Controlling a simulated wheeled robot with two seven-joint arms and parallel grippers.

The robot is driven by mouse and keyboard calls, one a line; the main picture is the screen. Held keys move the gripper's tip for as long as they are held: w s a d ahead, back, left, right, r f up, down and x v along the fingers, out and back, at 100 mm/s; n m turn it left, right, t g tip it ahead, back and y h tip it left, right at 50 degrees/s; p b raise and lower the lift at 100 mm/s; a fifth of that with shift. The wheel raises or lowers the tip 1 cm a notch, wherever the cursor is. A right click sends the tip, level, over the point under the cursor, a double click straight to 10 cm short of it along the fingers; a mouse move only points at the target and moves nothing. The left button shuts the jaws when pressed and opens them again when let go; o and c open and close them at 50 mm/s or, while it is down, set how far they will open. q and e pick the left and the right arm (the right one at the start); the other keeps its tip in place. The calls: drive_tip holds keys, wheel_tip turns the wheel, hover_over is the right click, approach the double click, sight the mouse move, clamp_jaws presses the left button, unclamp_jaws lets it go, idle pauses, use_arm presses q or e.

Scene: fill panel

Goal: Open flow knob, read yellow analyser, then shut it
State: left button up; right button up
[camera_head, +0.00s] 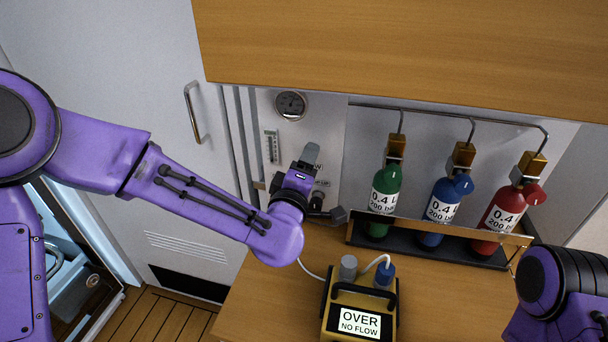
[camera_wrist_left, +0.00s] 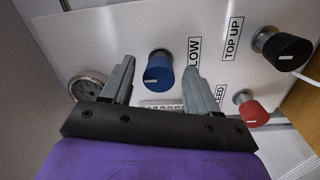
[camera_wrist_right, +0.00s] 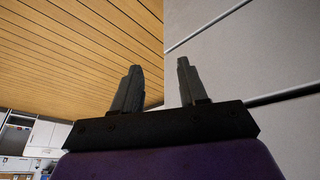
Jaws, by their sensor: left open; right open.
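The yellow analyser (camera_head: 387,325) stands on the wooden counter in the head view; its display reads "OVER NO FLOW". My left gripper (camera_head: 311,155) is at the wall panel and hides part of it. In the left wrist view my left gripper (camera_wrist_left: 160,66) is open, and the blue flow knob (camera_wrist_left: 160,70) appears between its fingertips. Its label is partly hidden and reads "LOW". I cannot tell whether the fingertips reach around the knob; nothing is gripped. My right gripper (camera_wrist_right: 158,66) is open and empty in the right wrist view, away from the panel.
A black "TOP UP" knob (camera_wrist_left: 290,52) and a red knob (camera_wrist_left: 253,113) sit close to the flow knob. A round gauge (camera_head: 291,105) is above. Green (camera_head: 385,183), blue (camera_head: 432,238) and red (camera_head: 483,246) bottles stand in a rack under a wooden cabinet (camera_head: 400,50).

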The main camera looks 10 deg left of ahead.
use_arm(q)
drive_tip(key=s+p, duration=0.4)
drive_tip(key=s, duration=0.5)
drive_tip(key=shift+s+f, duration=0.25)
drive_tip(key=shift+s, duration=0.1)
